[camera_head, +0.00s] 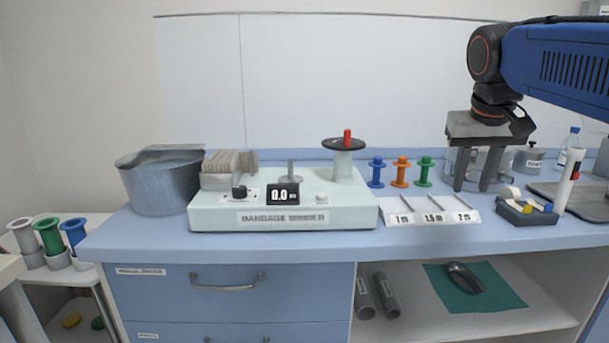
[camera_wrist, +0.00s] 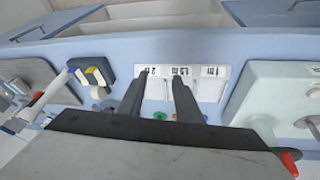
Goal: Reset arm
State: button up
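My gripper (camera_head: 471,178) hangs at the right of the head view, pointing down above the blue worktop (camera_head: 460,240). Its two fingers are apart with nothing between them. In the wrist view my gripper (camera_wrist: 162,100) also shows two spread, empty fingers. Behind the fingers in the head view stands a clear container (camera_head: 497,161), partly hidden. The white card (camera_head: 428,217) marked 1 m, 1.5 m and 2 m lies just left of and in front of the fingers. It also shows in the wrist view (camera_wrist: 212,86).
The bandage winder (camera_head: 225,213) stands at centre-left beside a grey metal bin (camera_head: 165,187). Blue, orange and green spools (camera_head: 400,173) stand between winder and gripper.

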jog(key=s+a+f+n+y, duration=0.1)
jog(key=s+a+f, duration=0.1)
jog(key=s+f, duration=0.7)
jog(key=s+a+f+n+y, duration=0.1)
jog(key=s+a+f, duration=0.2)
jog(key=s+f, duration=0.6)
notch_tip(320, 180, down, 8)
jog(key=shift+s+f+t, duration=0.1)
jog(key=shift+s+t, duration=0.25)
jog(key=shift+t, duration=0.05)
